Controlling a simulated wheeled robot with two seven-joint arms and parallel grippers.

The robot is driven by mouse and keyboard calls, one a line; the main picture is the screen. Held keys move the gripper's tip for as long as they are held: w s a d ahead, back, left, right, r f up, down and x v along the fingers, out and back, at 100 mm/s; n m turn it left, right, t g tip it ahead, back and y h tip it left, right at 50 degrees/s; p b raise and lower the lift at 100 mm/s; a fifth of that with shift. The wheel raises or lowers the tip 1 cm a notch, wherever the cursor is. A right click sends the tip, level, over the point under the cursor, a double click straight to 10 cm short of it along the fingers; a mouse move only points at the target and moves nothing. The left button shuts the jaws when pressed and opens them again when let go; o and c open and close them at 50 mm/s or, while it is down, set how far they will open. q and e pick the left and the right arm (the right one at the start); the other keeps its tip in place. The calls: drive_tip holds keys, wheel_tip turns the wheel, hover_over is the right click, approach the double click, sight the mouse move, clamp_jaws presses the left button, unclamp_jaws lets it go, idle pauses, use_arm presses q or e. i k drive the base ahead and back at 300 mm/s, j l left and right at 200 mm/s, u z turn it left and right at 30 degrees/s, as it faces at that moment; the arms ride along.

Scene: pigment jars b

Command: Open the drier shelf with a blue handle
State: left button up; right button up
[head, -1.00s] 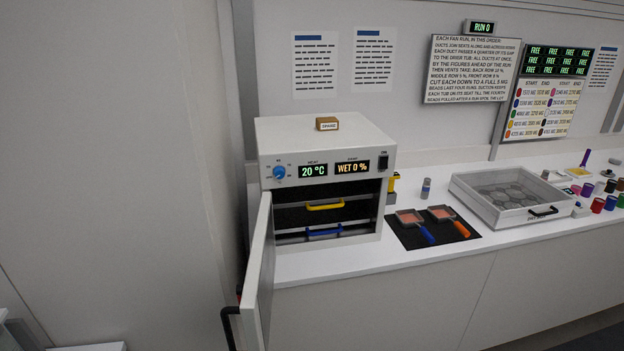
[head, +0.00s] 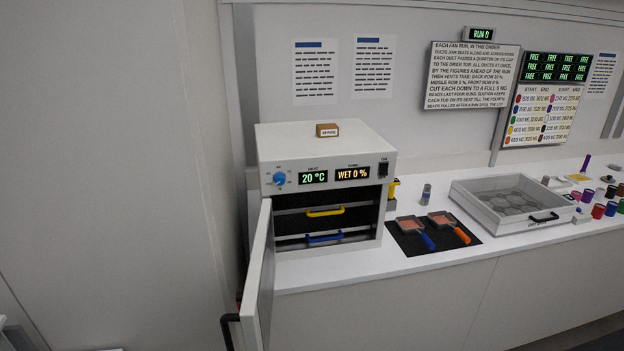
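The white drier (head: 325,148) stands on the counter at the left. Its door (head: 260,275) is swung wide open toward the front left, with a black handle (head: 228,330). Inside are two dark shelves, one above the other. The upper one has a yellow handle (head: 325,212). The lower one has a blue handle (head: 324,238), and its front sits inside the drier. The drier's displays read 20 °C and WET 0 %. Neither of my grippers shows in the head view.
A black mat (head: 468,243) with two pans, one blue-handled and one orange-handled, lies right of the drier. The counter strip (head: 350,262) before the drier is clear.

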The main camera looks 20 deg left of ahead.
sight(294, 225)
drive_tip(key=u, duration=0.35)
drive_tip(key=i+l+u, duration=0.2)
drive_tip(key=u, duration=0.2)
drive_tip(key=i+l+u, duration=0.2)
drive_tip(key=l+u, duration=0.25)
drive_tip(key=i+l+u, duration=0.15)
drive_tip(key=l+u, duration=0.55)
drive_tip(key=u, duration=0.15)
drive_tip(key=i, duration=0.05)
